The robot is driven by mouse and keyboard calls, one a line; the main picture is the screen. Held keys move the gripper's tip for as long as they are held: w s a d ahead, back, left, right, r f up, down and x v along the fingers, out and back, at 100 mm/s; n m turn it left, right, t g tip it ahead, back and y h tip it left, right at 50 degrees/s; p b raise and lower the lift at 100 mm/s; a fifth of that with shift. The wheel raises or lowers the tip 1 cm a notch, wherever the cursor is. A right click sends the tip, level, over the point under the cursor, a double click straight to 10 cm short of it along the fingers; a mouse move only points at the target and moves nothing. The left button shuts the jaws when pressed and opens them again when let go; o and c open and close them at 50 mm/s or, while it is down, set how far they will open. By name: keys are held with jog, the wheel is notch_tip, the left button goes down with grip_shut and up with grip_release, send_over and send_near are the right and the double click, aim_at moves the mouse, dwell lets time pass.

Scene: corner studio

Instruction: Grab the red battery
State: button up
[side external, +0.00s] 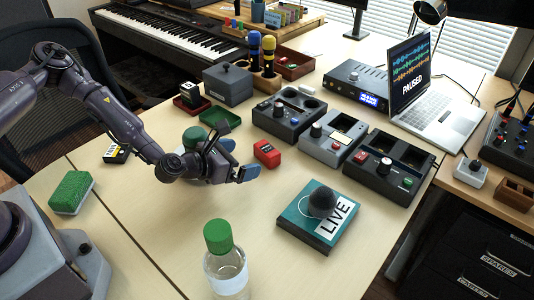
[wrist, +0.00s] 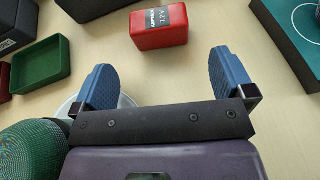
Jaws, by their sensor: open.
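The red battery (side external: 267,153) lies on the table just ahead of my gripper. My gripper (side external: 243,160) is open and empty. In the wrist view its two blue fingers (wrist: 163,72) are wide apart, with bare table between them. The fingers do not touch the battery.
Dark devices stand behind the battery, including a grey one (side external: 333,139). A green tray (side external: 220,123) lies behind my gripper. A teal box (side external: 297,226) with a dark ball on it lies front right. A bottle (side external: 226,270) stands in front. Table around the battery is clear.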

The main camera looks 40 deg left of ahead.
aim_at(261, 154)
jog(key=shift+x, duration=3.45)
jog(key=shift+w+r, duration=0.1)
jog(key=shift+r, duration=0.05)
jog(key=shift+c, duration=0.2)
jog(key=c, duration=1)
